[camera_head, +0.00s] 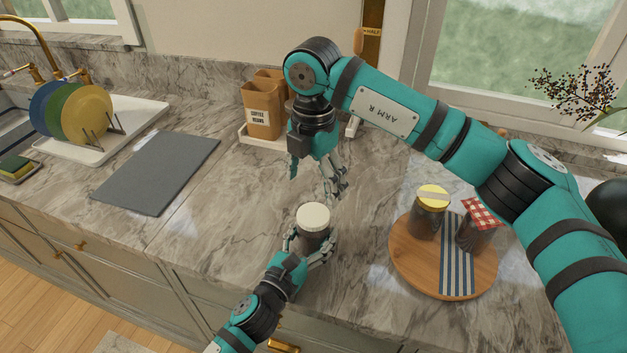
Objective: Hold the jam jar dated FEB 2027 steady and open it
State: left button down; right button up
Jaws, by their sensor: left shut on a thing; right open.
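A dark jar with a pale cream lid (313,218) stands upright on the marble counter near its front edge. My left gripper (312,249) is shut around the jar's body from the front. My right gripper (315,188) is open and empty, pointing down above and just behind the lid, apart from it. Two more jars are on a round wooden board to the right: one with a yellow lid and a pale strip across it (432,197), one with a red checked cloth cover (482,213). I cannot read a date on any jar.
The round board (412,268) carries a blue striped cloth (456,262). Coffee containers (263,112) stand in a tray behind my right gripper. A grey mat (158,172) and a dish rack with plates (85,113) are at left. The counter left of the held jar is clear.

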aim_at(314, 214)
jog(key=shift+f+m, duration=0.3)
jog(key=shift+f, duration=0.25)
notch_tip(314, 214, down, 7)
jog(key=shift+r, duration=0.1)
